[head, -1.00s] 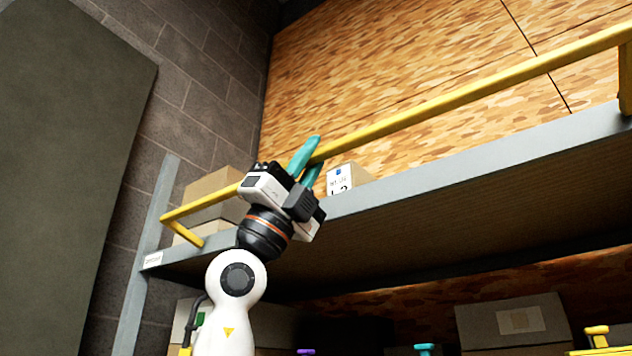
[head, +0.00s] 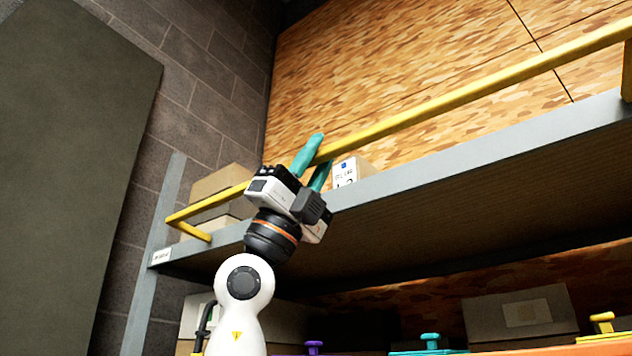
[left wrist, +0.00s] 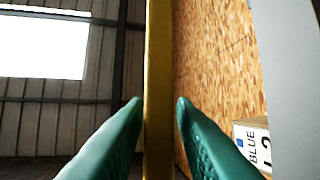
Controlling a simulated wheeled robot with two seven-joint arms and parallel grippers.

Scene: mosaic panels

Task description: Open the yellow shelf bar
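The yellow shelf bar (head: 440,108) runs along the front of the upper shelf, above its grey edge, with a bent end at the left. My left gripper (head: 318,160) is raised to the bar, near its left part. In the left wrist view the bar (left wrist: 158,80) passes between the two teal fingertips (left wrist: 159,104). The fingers stand apart, with a gap showing on both sides of the bar. My right gripper is in neither view.
The grey upper shelf (head: 480,152) carries cardboard boxes (head: 222,183) at its left end and a white labelled box (head: 348,170) just behind the bar. Below are a cardboard box (head: 520,315) and several coloured knobbed pieces (head: 430,340). A dark panel (head: 70,170) stands at the left.

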